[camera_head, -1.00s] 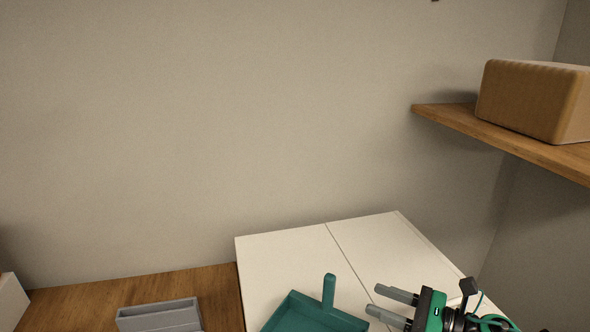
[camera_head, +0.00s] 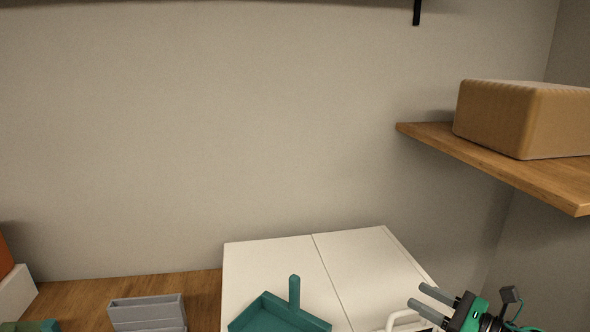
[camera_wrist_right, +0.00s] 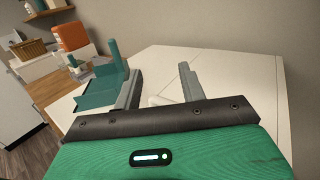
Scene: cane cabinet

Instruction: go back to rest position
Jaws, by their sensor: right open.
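My right gripper (camera_head: 432,302) is at the lower right of the head view, over the right part of the white cabinet top (camera_head: 345,252). Its two grey fingers are apart with nothing between them. In the right wrist view the open fingers (camera_wrist_right: 160,88) point out over the white top. A teal dustpan-like tray (camera_head: 268,316) with an upright handle stands on the white top, left of the gripper and apart from it in the head view. It also shows in the right wrist view (camera_wrist_right: 98,97), left of the fingers. My left gripper is not in view.
A wooden shelf (camera_head: 480,168) with a tan box (camera_head: 520,118) juts out at the right, above the gripper. A grey stepped holder (camera_head: 147,312) stands on the wooden counter (camera_head: 85,292) at left. A white curved handle (camera_head: 398,318) shows beside the gripper.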

